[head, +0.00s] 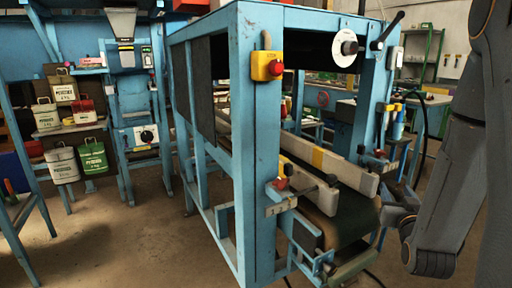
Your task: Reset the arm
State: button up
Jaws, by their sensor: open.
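My arm (452,170) comes down along the right edge of the picture, bent, with a dark rounded joint (432,262) low at the right.
The machine has a dark belt (345,212), a yellow box with a red button (267,66) and a white dial (345,47). Labelled white (62,165) and green (93,157) containers stand at left. Bare floor (115,235) lies front left.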

jog(key=s+a+f+n+g+y+p, duration=0.1)
jog(key=s+a+f+g+y, duration=0.1)
jog(key=s+a+f+g, duration=0.3)
jog(key=a+n+g+y+p, duration=0.1)
jog(key=a+g+p, duration=0.15)
jog(key=a, duration=0.35)
jog(key=s+a+r+g, duration=0.1)
jog(key=s+a+g, duration=0.2)
jog(key=s, duration=0.3)
jog(key=s+a+r+g+y+p, duration=0.1)
jog(key=s+a+g, duration=0.2)
jog(key=s, duration=0.4)
jog(key=s+a+n+g+y, duration=0.1)
jog(key=s+a+g, duration=0.2)
jog(key=s, duration=0.4)
jog(key=shift+s+a+r+g+p, duration=0.25)
jog(key=shift+a+r+g+p, duration=0.15)
jog(key=shift+a, duration=0.25)
jog(key=shift+w+f, duration=0.1)
jog(key=shift+w, duration=0.2)
